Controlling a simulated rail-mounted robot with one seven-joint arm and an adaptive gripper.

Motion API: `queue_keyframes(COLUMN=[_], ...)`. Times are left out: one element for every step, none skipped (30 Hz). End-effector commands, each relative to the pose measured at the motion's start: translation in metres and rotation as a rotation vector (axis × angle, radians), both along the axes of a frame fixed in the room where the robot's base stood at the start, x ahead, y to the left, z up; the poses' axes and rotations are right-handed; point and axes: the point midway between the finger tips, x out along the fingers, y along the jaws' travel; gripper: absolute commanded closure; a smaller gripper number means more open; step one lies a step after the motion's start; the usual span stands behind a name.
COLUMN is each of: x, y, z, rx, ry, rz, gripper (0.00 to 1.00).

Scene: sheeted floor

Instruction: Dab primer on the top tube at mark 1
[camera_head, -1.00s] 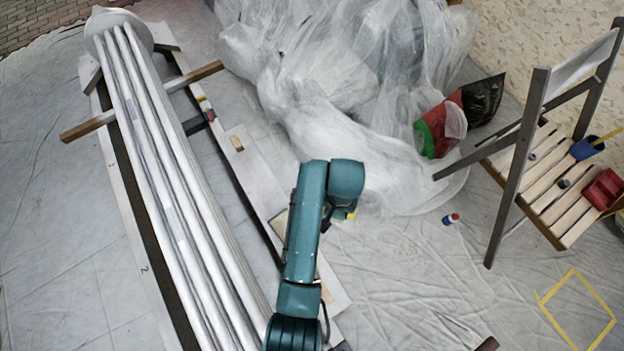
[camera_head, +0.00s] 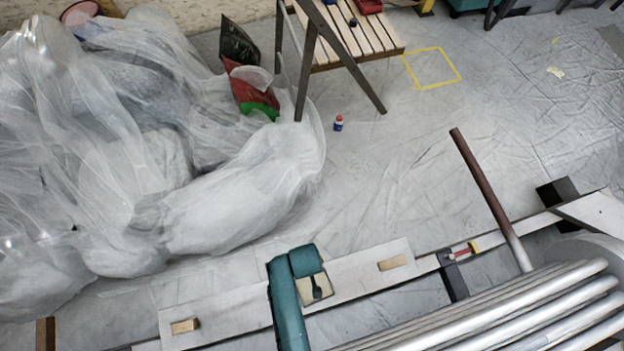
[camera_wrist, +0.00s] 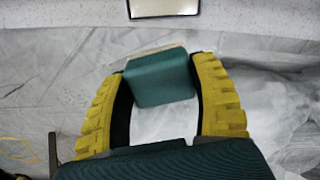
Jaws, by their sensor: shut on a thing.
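A bundle of long silver tubes (camera_head: 520,310) lies at the bottom right of the head view, cut off by the frame. I cannot tell which is the top tube, and no mark 1 can be made out. My gripper (camera_wrist: 160,98) has yellow ribbed fingers, closed around a teal block (camera_wrist: 160,75) with a thin beige edge at its far side. I cannot tell for certain whether this is a primer applicator.
A pale board (camera_head: 350,275) with wooden blocks runs beside the tubes. A brown bar (camera_head: 490,195) sticks up there. Plastic-wrapped heaps (camera_head: 110,160) fill the left. A slatted chair (camera_head: 350,35) and a small bottle (camera_head: 338,123) stand beyond. Sheeted floor at right is largely clear.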

Motion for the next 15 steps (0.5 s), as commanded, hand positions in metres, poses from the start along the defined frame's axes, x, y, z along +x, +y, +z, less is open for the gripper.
queue_keyframes(x=[-0.023,-0.034,-0.046,-0.054,-0.061,-0.068,-0.072,-0.075,-0.077,-0.078,-0.079,-0.079,-0.078,-0.079,-0.079], y=[-0.003,-0.004,-0.005,-0.007,-0.008,-0.009,-0.009,-0.010,-0.010,-0.010,-0.010,-0.010,-0.010,-0.010,-0.011], z=[-0.028,-0.038,-0.048,-0.054,-0.059,-0.063,-0.066,-0.068,-0.069,-0.070,-0.071,-0.072,-0.074,-0.076,-0.080], rx=[-0.002,-0.002,0.000,-0.001,-0.001,0.001,0.000,0.001,0.000,0.001,0.001,0.001,0.001,0.000,0.000], ry=[0.005,0.005,0.003,0.001,0.001,-0.003,-0.002,-0.003,-0.004,-0.005,-0.005,-0.005,-0.005,-0.004,-0.004], rz=[0.051,0.082,0.118,0.141,0.160,0.182,0.194,0.203,0.212,0.215,0.216,0.216,0.216,0.215,0.215], gripper=[0.66,0.66,0.66,0.66,0.66,0.66,0.66,0.66,0.66,0.66,0.66,0.66,0.66,0.66,0.66])
